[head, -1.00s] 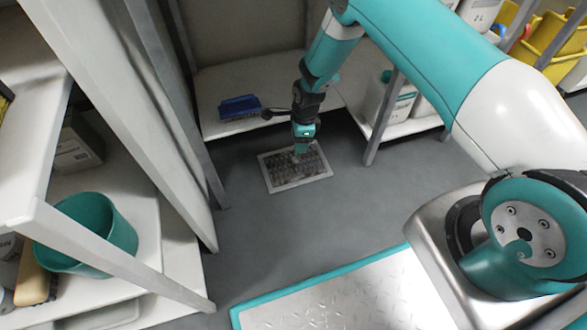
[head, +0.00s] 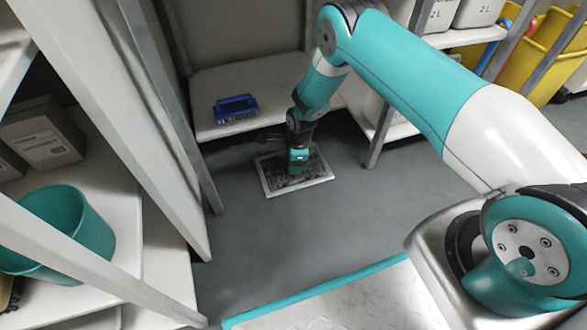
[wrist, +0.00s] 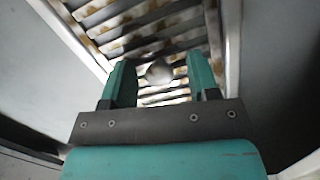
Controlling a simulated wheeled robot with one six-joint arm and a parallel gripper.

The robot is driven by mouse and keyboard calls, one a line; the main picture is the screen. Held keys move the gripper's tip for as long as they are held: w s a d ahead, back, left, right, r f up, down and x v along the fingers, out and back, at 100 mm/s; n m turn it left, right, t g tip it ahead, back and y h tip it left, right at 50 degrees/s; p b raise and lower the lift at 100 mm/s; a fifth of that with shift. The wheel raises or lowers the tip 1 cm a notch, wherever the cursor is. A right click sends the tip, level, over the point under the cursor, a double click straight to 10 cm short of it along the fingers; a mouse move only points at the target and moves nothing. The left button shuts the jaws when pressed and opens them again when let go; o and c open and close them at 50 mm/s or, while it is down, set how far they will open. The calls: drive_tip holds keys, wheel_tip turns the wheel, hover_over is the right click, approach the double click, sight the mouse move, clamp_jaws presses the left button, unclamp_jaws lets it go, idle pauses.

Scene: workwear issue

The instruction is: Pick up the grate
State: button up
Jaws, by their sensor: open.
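The grate (head: 318,168) lies flat on the grey floor in front of a low shelf. It has a pale frame and dark slats. In the wrist view the grate (wrist: 125,28) shows metal slats with brown, rusty patches. My gripper (head: 296,172) is over the grate, pointing down, and hides part of it. In the wrist view my gripper (wrist: 161,70) is open, with its two teal fingers apart over the slats. A small pale rounded knob (wrist: 159,72) shows between the fingers. I cannot tell whether the fingers touch the grate.
A blue tray-like item (head: 236,108) sits on the low shelf (head: 215,128) behind the grate. White shelving with a teal bucket (head: 75,225) stands at the left. A shelf post (head: 380,140) stands right of the grate. Floor in front is clear.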

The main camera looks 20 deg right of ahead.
clamp_jaws()
drive_tip(key=shift+r, duration=0.1)
